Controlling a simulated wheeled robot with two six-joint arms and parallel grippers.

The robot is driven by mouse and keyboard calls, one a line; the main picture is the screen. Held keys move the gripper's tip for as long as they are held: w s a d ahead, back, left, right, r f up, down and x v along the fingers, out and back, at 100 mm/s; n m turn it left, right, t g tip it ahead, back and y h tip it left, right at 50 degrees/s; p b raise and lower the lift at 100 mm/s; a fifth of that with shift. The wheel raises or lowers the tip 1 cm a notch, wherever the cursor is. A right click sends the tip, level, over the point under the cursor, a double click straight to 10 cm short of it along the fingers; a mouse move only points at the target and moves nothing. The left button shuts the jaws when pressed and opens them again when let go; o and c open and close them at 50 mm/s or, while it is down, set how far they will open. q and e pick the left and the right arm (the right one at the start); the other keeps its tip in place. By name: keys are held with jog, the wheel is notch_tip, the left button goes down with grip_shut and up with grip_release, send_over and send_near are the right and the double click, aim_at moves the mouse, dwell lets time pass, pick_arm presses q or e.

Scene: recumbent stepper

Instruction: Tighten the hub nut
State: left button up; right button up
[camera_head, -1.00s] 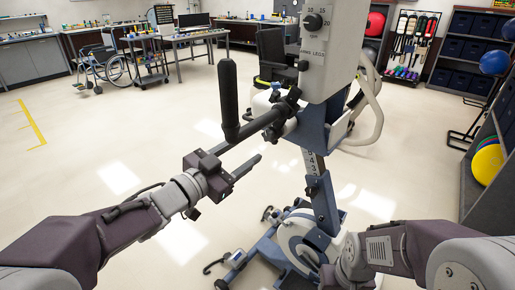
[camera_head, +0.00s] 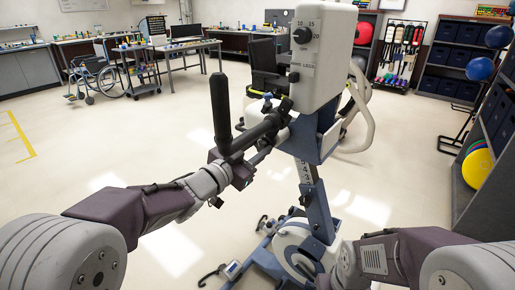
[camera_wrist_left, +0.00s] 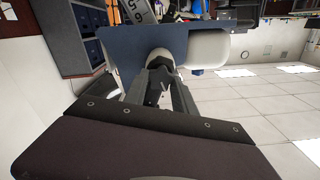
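The stepper's hub shows in the head view as a dark fitting (camera_head: 281,106) below the white console, where the black handle arm joins it. I cannot make out the nut clearly there. In the left wrist view a dark knob-like part (camera_wrist_left: 158,66), possibly the hub nut, sits in front of a white rounded piece. My left gripper (camera_head: 264,152) is just below the handle arm, pointing toward the hub. In the left wrist view its fingers (camera_wrist_left: 160,88) stand apart on either side of the dark part, and contact is unclear. My right forearm shows at lower right; its gripper fingers are out of sight.
The upright black handle grip (camera_head: 221,113) rises close above my left wrist. The white console (camera_head: 318,55) and blue-grey frame post (camera_head: 318,205) stand to the right of it. A wheelchair (camera_head: 97,78) is far back left. The floor at left is clear.

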pick_arm(q)
grip_shut()
jog(key=shift+f+m+b, duration=0.25)
jog(key=shift+m+b, duration=0.4)
jog(key=shift+m, duration=0.05)
jog(key=shift+m+b, duration=0.45)
jog(key=shift+m, duration=0.55)
jog(key=shift+r, duration=0.2)
jog(key=o, duration=0.9)
grip_release()
